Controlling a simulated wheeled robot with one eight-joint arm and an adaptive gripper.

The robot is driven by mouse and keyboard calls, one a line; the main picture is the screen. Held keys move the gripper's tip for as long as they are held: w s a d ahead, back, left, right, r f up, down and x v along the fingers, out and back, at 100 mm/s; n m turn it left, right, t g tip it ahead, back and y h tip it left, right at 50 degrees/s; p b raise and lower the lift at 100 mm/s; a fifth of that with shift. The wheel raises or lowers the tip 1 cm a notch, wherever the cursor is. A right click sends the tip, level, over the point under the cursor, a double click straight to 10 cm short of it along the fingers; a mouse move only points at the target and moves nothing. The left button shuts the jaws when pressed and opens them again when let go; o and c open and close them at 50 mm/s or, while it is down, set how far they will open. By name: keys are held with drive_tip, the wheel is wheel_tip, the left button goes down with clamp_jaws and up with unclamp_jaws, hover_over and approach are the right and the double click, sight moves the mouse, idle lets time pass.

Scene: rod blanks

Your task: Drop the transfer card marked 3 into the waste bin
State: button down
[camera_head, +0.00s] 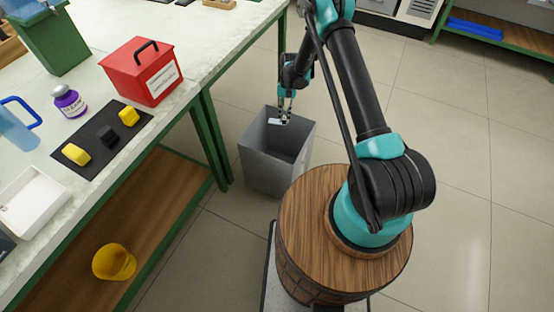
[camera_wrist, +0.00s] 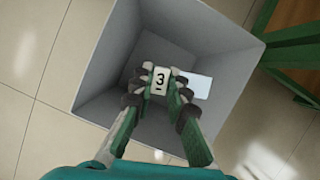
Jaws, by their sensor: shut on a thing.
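The waste bin (camera_head: 262,165) is a grey open-topped box on the floor beside the bench. In the wrist view the bin (camera_wrist: 108,65) fills most of the picture, seen from above. My gripper (camera_head: 284,117) is over the bin's opening. In the wrist view my gripper (camera_wrist: 160,88) is shut on a small white card marked 3 (camera_wrist: 160,78). The card also shows as a pale piece in the head view (camera_head: 277,121). Another white flat piece (camera_wrist: 197,86) lies inside the bin, partly hidden by a finger.
The bench (camera_head: 205,62) with green legs stands left of the bin. Floor to the right is clear.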

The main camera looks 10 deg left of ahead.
drive_tip(key=shift+f, duration=1.15)
drive_tip(key=c, duration=1.4)
unclamp_jaws()
drive_tip(key=v, duration=1.2)
